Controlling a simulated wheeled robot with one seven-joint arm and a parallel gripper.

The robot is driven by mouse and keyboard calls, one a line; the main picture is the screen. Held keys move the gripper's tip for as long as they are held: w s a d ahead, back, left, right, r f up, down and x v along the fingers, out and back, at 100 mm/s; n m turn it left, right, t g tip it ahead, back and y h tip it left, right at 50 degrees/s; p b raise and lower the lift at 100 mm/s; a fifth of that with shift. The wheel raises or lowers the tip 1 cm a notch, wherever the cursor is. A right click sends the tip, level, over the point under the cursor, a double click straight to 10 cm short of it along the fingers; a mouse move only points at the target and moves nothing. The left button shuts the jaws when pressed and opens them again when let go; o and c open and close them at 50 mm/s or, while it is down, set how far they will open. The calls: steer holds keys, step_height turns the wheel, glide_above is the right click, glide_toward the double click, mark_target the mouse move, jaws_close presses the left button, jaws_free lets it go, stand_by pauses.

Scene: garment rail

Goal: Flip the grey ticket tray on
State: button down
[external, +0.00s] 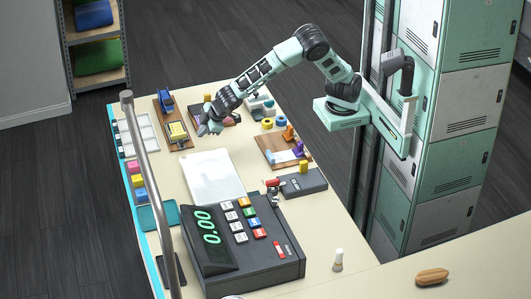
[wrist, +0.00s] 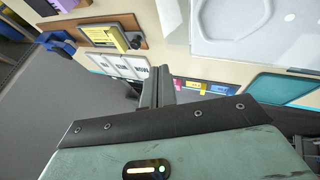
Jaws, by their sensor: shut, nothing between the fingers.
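My gripper (external: 207,128) is shut and empty above the far left part of the table, close to a wooden board with a yellow block. Its fingers (wrist: 157,85) also show pressed together in the wrist view. No thing is clearly marked as the grey ticket tray. A dark grey box (external: 307,183) with a red-topped part at its left end lies at the table's right edge, well away from my gripper; I cannot tell a switch position on it. A pale, shallow tray (external: 212,178) lies mid-table, and its rounded recess shows in the wrist view (wrist: 238,42).
The wooden board (wrist: 134,27) carries the yellow block (wrist: 100,36) and a blue clamp-like part (external: 165,98). A large dark register (external: 265,262) showing 0.00 fills the table's near part. A metal rail (external: 146,180) crosses the left side. Another board (external: 272,151) with small items lies right.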

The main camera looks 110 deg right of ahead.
mark_target(179, 134)
steer(key=shift+w, duration=0.15)
steer(key=shift+d, duration=0.1)
steer(key=p+x, duration=0.2)
steer(key=x, duration=0.8)
steer(key=shift+d+p, duration=0.15)
steer(key=shift+p, duration=0.25)
steer(key=shift+w+d+p, duration=0.15)
steer(key=shift+d+p, duration=0.35)
steer(key=shift+d, duration=0.65)
steer(key=shift+w+d+f, duration=0.15)
steer(key=shift+d+f, duration=0.2)
steer(key=shift+d, duration=0.25)
steer(key=d+b, duration=0.1)
steer(key=d, duration=0.5)
steer(key=shift+d, duration=0.8)
steer(key=shift+r, duration=0.1)
